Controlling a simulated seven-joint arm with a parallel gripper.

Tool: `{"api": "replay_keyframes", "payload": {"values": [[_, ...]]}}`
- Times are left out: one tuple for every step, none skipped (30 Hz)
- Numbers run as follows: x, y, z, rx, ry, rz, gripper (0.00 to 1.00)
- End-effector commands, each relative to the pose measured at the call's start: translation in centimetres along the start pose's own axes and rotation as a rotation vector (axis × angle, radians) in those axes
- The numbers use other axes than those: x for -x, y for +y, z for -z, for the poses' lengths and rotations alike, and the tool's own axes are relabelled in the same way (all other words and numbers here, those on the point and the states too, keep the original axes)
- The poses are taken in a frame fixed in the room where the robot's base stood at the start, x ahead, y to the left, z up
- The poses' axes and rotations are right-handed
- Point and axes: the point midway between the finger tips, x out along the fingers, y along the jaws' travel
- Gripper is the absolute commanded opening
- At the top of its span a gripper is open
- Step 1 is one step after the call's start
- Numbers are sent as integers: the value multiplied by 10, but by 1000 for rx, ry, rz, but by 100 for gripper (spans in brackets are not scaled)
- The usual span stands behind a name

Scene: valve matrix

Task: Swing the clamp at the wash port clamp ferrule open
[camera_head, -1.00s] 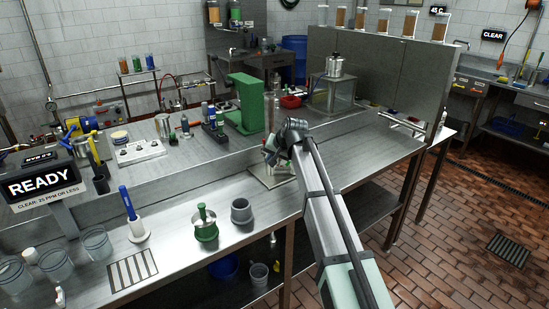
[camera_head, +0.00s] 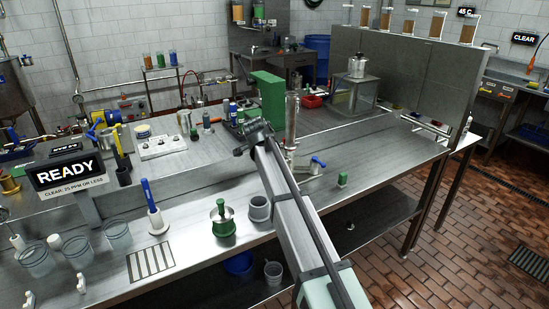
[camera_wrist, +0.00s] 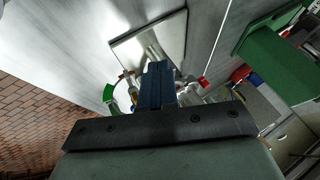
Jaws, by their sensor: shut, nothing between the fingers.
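The clamp at the wash port ferrule cannot be made out for certain. An upright glass column (camera_head: 292,120) stands on the bench, with a blue-handled valve (camera_head: 317,163) and a small green-topped part (camera_head: 342,179) to its right. My gripper (camera_head: 253,130) is left of the column, above the bench. In the wrist view my gripper (camera_wrist: 157,80) has its dark blue fingers together and empty. Metal fittings with a red handle (camera_wrist: 203,82) and a green curved part (camera_wrist: 108,94) show around and behind the fingers, which hide their middle. A pale plate (camera_wrist: 150,45) lies beyond.
A green stand (camera_head: 268,98) is just behind my gripper. A glass box (camera_head: 357,95) with a metal pot stands back right. Bare bench (camera_head: 385,160) lies to the right.

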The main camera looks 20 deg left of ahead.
Motion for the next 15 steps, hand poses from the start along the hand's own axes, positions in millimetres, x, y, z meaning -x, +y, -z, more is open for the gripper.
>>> {"api": "replay_keyframes", "payload": {"values": [[-1,-3,-1,3,-2,2,0],[-1,-4,-2,4,-2,2,0],[-1,-5,-3,4,-2,3,0],[-1,-6,-3,4,-3,3,0],[-1,-6,-4,5,-3,3,0],[-1,-7,-5,5,-3,3,0],[-2,-8,-5,5,-3,3,0],[-2,-8,-5,5,-4,3,0],[-2,-9,-6,5,-4,3,0],[-2,-9,-6,5,-4,3,0],[-2,-9,-6,5,-4,3,0],[-2,-10,-6,6,-4,3,0],[-2,-10,-6,6,-4,3,0],[-2,-10,-6,6,-4,3,0],[-2,-10,-6,6,-4,3,0]]}}
